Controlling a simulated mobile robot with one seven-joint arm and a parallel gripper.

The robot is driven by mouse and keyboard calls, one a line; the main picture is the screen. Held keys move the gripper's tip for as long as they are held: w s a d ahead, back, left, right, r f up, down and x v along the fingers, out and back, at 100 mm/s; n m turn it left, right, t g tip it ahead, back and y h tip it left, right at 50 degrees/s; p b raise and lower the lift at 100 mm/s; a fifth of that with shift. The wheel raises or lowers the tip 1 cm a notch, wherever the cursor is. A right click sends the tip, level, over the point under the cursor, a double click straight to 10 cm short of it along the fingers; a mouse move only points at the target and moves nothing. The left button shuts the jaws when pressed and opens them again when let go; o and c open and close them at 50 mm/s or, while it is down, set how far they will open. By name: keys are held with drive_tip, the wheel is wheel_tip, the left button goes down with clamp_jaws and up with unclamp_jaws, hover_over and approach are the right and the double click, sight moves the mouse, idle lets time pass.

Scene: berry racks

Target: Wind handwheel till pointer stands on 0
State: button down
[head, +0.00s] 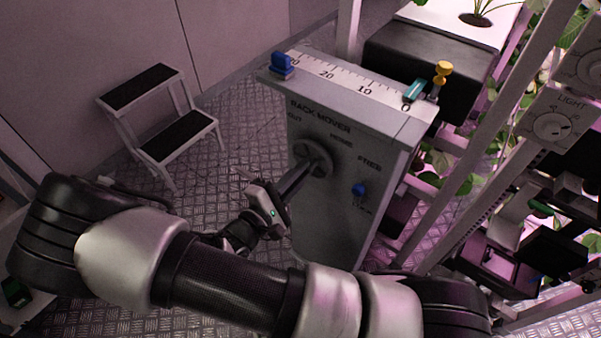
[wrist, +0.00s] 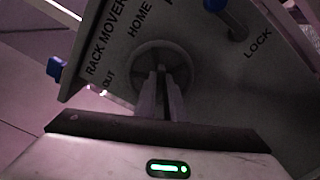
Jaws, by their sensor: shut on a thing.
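The grey box marked RACK MOVER (head: 345,205) carries a round dark handwheel (head: 303,151) on its front. The handwheel also shows in the wrist view (wrist: 180,58). My gripper (head: 316,166) reaches to the wheel's middle and is shut on it; its fingers (wrist: 161,78) hide the part they hold. A white scale (head: 345,84) on top of the box reads from 0 at the right to higher numbers at the left. A teal marker (head: 413,90), seemingly the pointer, stands close beside the 0; exact alignment is hard to tell.
A blue block (head: 282,66) sits at the scale's left end, a yellow-topped post (head: 442,74) at its right. A blue knob (head: 359,190) is right of the wheel, near the LOCK lettering. A step stool (head: 160,120) stands left. Plant racks (head: 510,165) crowd the right.

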drive_tip(key=m+b, duration=0.1)
drive_tip(key=m, duration=0.3)
drive_tip(key=shift+f+m, duration=0.15)
drive_tip(key=shift+m, duration=0.25)
idle(0.4)
drive_tip(key=c, duration=1.8)
unclamp_jaws()
drive_tip(key=shift+c, duration=0.2)
drive_tip(key=p+v, duration=0.1)
drive_tip(key=v, duration=1.6)
drive_tip(key=shift+s, duration=0.2)
drive_tip(key=shift+a, duration=0.15)
